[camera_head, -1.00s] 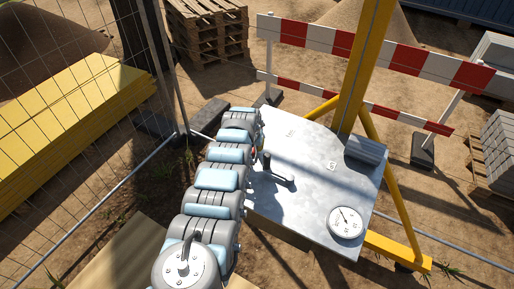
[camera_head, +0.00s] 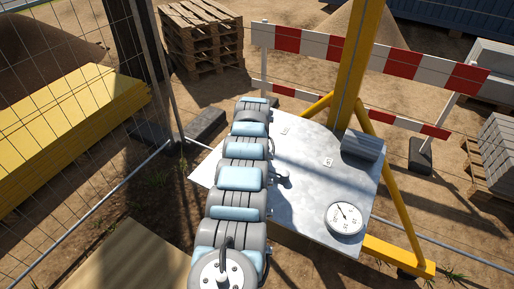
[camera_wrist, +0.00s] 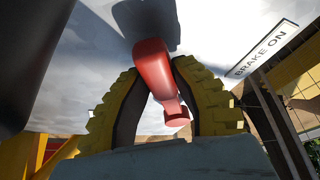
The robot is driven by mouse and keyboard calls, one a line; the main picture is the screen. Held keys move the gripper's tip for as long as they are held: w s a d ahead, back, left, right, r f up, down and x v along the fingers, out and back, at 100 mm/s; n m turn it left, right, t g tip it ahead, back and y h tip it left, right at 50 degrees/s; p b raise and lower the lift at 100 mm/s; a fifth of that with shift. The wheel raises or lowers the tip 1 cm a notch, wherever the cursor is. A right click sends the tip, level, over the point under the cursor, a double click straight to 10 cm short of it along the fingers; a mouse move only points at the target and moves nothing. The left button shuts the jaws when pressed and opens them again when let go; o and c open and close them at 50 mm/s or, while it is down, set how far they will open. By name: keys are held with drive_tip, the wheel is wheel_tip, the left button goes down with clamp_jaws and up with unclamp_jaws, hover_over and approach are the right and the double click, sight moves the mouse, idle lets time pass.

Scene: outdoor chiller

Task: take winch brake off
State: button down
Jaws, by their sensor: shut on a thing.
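A red brake lever (camera_wrist: 155,68) shows in the wrist view, between the two yellow ribbed fingers of my gripper (camera_wrist: 160,80). The fingers are shut on the lever. A white label (camera_wrist: 262,47) reading BRAKE ON is on the grey metal surface to the right of the lever. In the head view, my arm reaches over the left part of a grey metal plate (camera_head: 310,190), and my gripper and the red lever are hidden. Two small white labels sit on the plate, one near its far edge (camera_head: 285,131) and one near its middle (camera_head: 327,162).
A round white gauge (camera_head: 345,218) sits at the plate's near right corner. A grey block (camera_head: 361,146) is at its right edge by the yellow post (camera_head: 357,65). A red-and-white barrier (camera_head: 400,62) stands behind. A wire fence and yellow boards (camera_head: 65,135) are left.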

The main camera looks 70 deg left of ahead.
drive_tip(key=shift+d+f, duration=0.1)
drive_tip(key=c, duration=0.8)
unclamp_jaws()
drive_tip(key=shift+r, duration=0.2)
drive_tip(key=shift+d+r, duration=0.25)
drive_tip(key=shift+r, duration=0.45)
drive_tip(key=v, duration=1)
drive_tip(key=shift+s+r, duration=0.1)
